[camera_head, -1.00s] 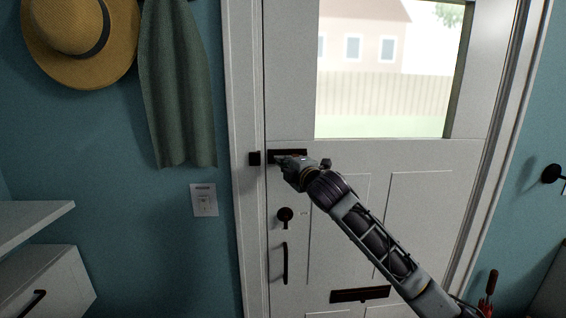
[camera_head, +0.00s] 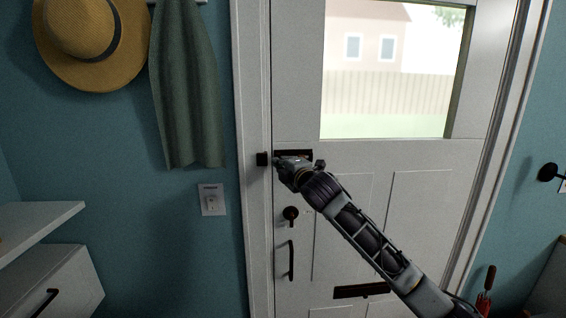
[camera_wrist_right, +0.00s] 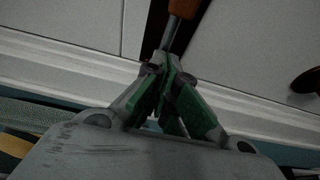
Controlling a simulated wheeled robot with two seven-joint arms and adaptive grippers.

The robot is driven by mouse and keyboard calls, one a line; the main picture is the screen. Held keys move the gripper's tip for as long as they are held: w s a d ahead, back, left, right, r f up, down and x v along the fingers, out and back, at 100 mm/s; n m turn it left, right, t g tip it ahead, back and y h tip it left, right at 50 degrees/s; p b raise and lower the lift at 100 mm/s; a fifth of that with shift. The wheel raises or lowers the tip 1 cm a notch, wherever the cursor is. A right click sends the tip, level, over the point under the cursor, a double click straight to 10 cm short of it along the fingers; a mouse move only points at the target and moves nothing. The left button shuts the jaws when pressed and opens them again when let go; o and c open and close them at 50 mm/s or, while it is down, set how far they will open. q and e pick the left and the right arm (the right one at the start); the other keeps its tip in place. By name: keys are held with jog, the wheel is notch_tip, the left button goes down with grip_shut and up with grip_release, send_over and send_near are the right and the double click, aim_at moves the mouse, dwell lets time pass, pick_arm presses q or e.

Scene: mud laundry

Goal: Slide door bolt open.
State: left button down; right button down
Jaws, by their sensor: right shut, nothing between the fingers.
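The dark door bolt (camera_head: 305,154) is mounted on the white door near its left edge. Its dark keeper (camera_head: 262,159) sits on the frame to the left. My right gripper (camera_head: 279,162) is shut and empty at the bolt's left end, partly covering it. In the right wrist view the gripper's green-lined fingers (camera_wrist_right: 172,72) are together. Their tips are against or just beside a metal rod with an orange handle (camera_wrist_right: 184,8) over the dark bolt plate (camera_wrist_right: 155,28). I cannot tell whether they touch. My left gripper is out of view.
A round door knob (camera_head: 290,213) and a pull handle (camera_head: 291,260) are below the bolt; the knob also shows in the wrist view (camera_wrist_right: 306,80). A mail slot (camera_head: 361,291) is low on the door. A hat (camera_head: 80,45), green cloth (camera_head: 187,90) and light switch (camera_head: 212,199) are left.

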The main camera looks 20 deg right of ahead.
jog(key=s+b, duration=0.2)
jog(key=s, duration=0.7)
jog(key=shift+s+b, duration=0.3)
jog(key=shift+s, duration=0.1)
dwell(0.7)
